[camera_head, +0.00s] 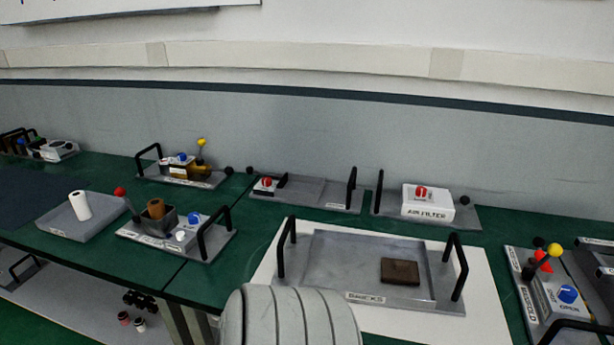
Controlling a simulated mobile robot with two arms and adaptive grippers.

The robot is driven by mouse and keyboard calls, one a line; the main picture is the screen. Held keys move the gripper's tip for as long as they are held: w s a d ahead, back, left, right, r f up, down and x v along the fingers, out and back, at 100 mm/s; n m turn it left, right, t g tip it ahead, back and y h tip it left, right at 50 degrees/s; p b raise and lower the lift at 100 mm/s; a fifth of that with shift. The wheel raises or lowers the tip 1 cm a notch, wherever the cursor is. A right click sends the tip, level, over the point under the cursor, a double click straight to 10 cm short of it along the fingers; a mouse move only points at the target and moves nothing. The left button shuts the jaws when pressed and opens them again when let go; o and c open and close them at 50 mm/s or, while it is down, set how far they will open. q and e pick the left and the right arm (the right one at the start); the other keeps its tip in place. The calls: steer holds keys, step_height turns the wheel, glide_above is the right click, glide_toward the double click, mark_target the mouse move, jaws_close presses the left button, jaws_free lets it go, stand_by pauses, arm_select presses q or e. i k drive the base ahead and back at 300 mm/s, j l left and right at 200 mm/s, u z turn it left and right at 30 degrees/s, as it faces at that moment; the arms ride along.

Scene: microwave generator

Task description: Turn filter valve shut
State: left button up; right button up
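The air filter unit (428,203) is a white box labelled "AIR FILTER" on a grey tray with a black handle at its left end, at the back right of the bench. A red round valve knob (421,192) with a white mark sits on top of the box. The knob's exact setting is too small to tell. Neither of my grippers shows in the head view. A pale ribbed rounded part fills the bottom centre and looks like a piece of my own arm, apart from the filter.
A manifold unit (556,290) with coloured knobs stands right. Other handled trays line the green bench (100,240).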

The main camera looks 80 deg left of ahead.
mark_target(193, 217)
steer(key=u, duration=3.45)
steer(key=i+l+z, duration=0.15)
steer(key=z, duration=0.15)
steer(key=i+l+z, duration=0.15)
steer(key=z, duration=0.2)
